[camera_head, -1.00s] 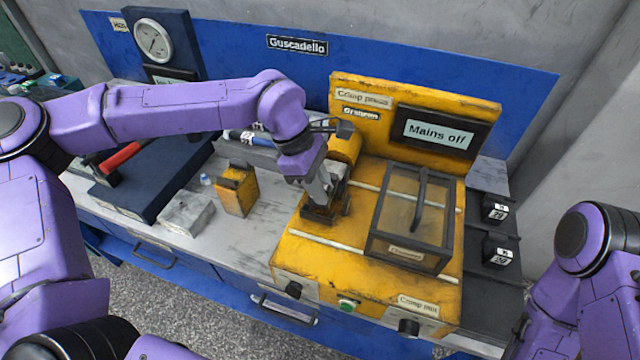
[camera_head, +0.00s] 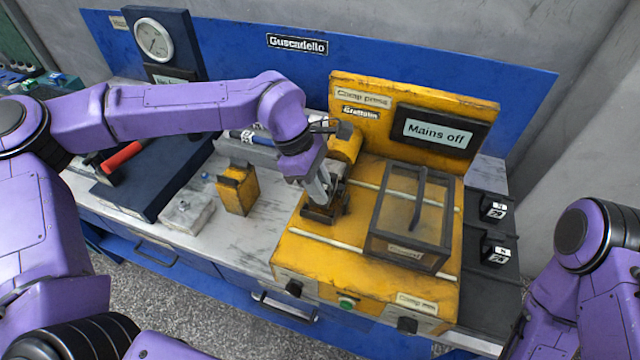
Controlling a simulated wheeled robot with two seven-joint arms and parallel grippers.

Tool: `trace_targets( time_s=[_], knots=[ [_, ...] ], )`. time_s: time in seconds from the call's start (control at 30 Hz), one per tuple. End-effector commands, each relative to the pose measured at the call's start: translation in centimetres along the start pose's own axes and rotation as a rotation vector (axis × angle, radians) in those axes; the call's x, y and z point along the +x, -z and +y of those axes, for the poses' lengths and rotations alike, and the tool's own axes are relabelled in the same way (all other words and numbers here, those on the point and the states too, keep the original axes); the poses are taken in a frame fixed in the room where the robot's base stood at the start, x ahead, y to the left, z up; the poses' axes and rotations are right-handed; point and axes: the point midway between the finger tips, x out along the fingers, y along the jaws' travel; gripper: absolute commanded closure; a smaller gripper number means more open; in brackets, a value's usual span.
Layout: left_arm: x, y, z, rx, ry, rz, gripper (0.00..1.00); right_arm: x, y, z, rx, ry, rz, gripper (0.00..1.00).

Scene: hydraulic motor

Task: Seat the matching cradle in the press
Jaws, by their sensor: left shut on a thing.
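The yellow crimp press (camera_head: 310,255) stands on the bench, with a screen (camera_head: 437,133) reading "Mains off". My left gripper (camera_head: 322,200) points down over the left part of the press bed. It is shut on a small dark brown cradle (camera_head: 319,214), which is at or just above the bed; I cannot tell if it is fully seated. The gripper hides part of it. Two dark cradles with white labels (camera_head: 493,208) (camera_head: 497,253) sit on the dark strip right of the press. My right arm shows at the right edge, but its gripper is out of view.
A dark-framed clear guard (camera_head: 411,217) with a handle stands on the press's right side. A yellow block (camera_head: 238,189) and a grey block (camera_head: 186,212) stand on the bench left of the press. A blue fixture with a gauge (camera_head: 153,40) and a red-handled part (camera_head: 122,157) lie further left.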

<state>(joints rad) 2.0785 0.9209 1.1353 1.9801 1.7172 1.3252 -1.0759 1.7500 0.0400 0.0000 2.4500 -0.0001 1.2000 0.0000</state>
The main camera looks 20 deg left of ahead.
Motion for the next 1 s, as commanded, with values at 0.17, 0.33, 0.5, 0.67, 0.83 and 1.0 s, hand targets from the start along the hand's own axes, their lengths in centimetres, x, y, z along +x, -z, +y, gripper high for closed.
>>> trace_targets(
  time_s=[0.17,0.33,0.5,0.67,0.83,1.0],
  knots=[
    [-0.1,0.0,0.0,0.001,-0.002,-0.001,1.00,0.0,0.0,0.0,0.000,0.000,0.000,0.57],
    [0.2,0.1,0.0,0.001,-0.002,-0.001,1.00,0.1,0.0,0.0,0.000,0.000,0.000,0.57],
    [0.5,0.2,0.0,0.001,-0.002,-0.001,1.00,0.1,-0.1,0.0,0.000,0.000,0.000,0.57],
    [0.8,0.3,0.0,0.001,-0.002,-0.001,1.00,0.2,-0.1,0.0,0.000,0.000,0.000,0.57],
    [1.1,0.4,0.0,0.001,-0.002,-0.001,1.00,0.3,-0.1,0.0,0.000,0.000,0.000,0.57],
    [1.4,0.6,0.0,0.001,-0.002,-0.001,1.00,0.4,-0.1,0.0,0.000,0.000,0.000,0.57]
  ],
)
